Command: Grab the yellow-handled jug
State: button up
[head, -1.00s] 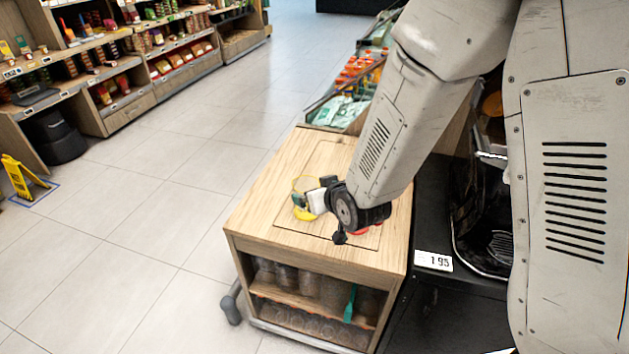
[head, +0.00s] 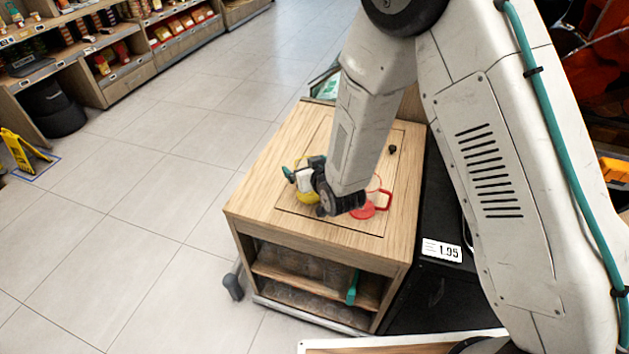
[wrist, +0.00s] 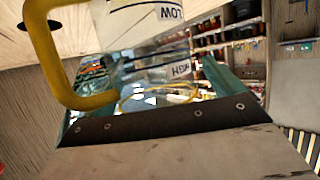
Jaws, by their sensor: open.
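The yellow-handled jug (head: 308,197) stands on the wooden cart top, mostly hidden behind my gripper (head: 300,173) in the head view. The wrist view shows its thick yellow handle (wrist: 45,60) at the upper left and its clear body with black printed marks at the top centre. The teal fingers of my gripper (wrist: 145,98) are apart, one on each side of the jug's clear body in that view. I cannot tell whether either finger touches it.
A clear jug with a red handle and base (head: 371,207) stands close, right of my wrist. The wooden cart (head: 262,190) has open shelves holding clear containers below. A black cabinet with a price tag (head: 441,250) adjoins its right side.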

jog(key=shift+w, duration=0.1)
jog(key=shift+d, duration=0.1)
jog(key=c, duration=1.1)
jog(key=shift+r, duration=0.1)
